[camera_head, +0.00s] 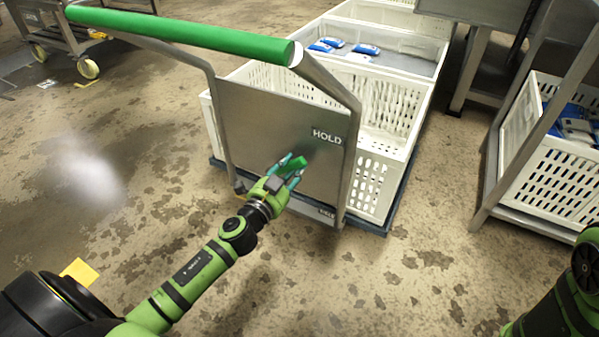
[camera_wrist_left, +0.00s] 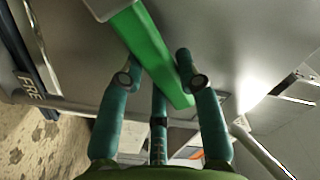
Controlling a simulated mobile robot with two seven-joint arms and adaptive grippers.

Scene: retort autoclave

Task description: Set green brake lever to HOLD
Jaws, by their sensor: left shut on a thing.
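The green brake lever (camera_head: 298,163) is on the grey metal end plate (camera_head: 265,125) of a trolley. The white HOLD label (camera_head: 327,136) is above and right of the lever. A second, smaller label (camera_head: 326,212) is low on the plate. My left gripper (camera_head: 287,172) is shut on the lever in front of the plate. In the left wrist view, the long green lever (camera_wrist_left: 150,48) runs between the teal fingers (camera_wrist_left: 157,84). Letters reading "FRE" (camera_wrist_left: 30,88) show at the left there. My right gripper is out of view.
The trolley's green push bar (camera_head: 185,33) spans above my left arm. White crates (camera_head: 375,130) with blue packs stand behind the plate. A rack with another white crate (camera_head: 550,185) stands at the right.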

